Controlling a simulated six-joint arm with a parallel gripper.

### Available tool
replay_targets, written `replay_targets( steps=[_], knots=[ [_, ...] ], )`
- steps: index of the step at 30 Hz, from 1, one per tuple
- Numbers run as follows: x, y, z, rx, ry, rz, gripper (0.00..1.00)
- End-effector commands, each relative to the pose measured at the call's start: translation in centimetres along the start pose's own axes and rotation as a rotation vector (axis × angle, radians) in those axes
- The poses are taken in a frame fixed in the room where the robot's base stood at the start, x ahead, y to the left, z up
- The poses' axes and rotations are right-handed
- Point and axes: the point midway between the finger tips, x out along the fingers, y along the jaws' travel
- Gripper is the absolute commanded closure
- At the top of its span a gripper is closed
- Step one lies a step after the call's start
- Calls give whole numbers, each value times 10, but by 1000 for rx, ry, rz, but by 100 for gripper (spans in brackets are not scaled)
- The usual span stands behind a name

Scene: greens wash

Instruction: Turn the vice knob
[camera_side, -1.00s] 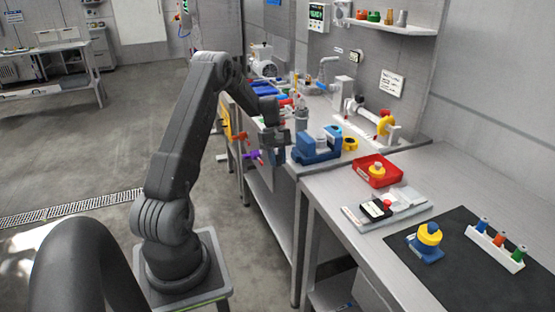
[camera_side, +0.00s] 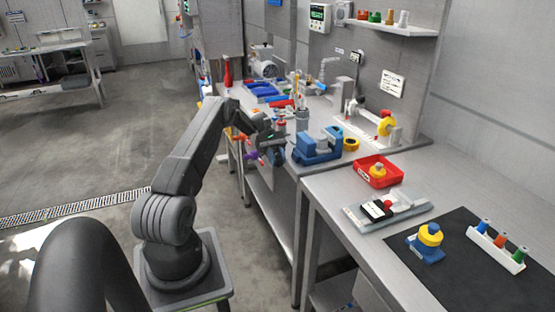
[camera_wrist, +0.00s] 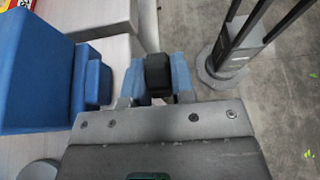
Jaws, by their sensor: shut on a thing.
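The blue vice (camera_side: 316,148) stands at the front edge of the metal bench in the side view. Its blue body (camera_wrist: 35,75) fills the left of the wrist view. My gripper (camera_side: 274,157) is at the vice's left side, just off the bench edge. In the wrist view its fingers stand on either side of a dark rounded knob (camera_wrist: 157,70), and it is shut on this knob. The knob is hidden behind my gripper in the side view, and its turn angle cannot be told.
A yellow ring-shaped part (camera_side: 351,144) sits right of the vice. A red tray (camera_side: 378,171) is on the nearer table. Colored handles (camera_side: 250,155) hang at the bench front, close to my wrist.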

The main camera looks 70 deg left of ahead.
Motion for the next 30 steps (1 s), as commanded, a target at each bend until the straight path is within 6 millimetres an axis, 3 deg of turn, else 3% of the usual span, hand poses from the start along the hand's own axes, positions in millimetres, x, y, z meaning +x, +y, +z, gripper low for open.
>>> replay_targets(
  steps=[20, 21, 28, 30],
  knots=[
    [0, 0, 0, 1, -66, 0, 100],
    [0, 0, 0, 1, -66, 0, 75],
    [0, 0, 0, 0, -65, 0, 53],
    [0, 0, 0, 0, -65, 0, 51]
  ],
)
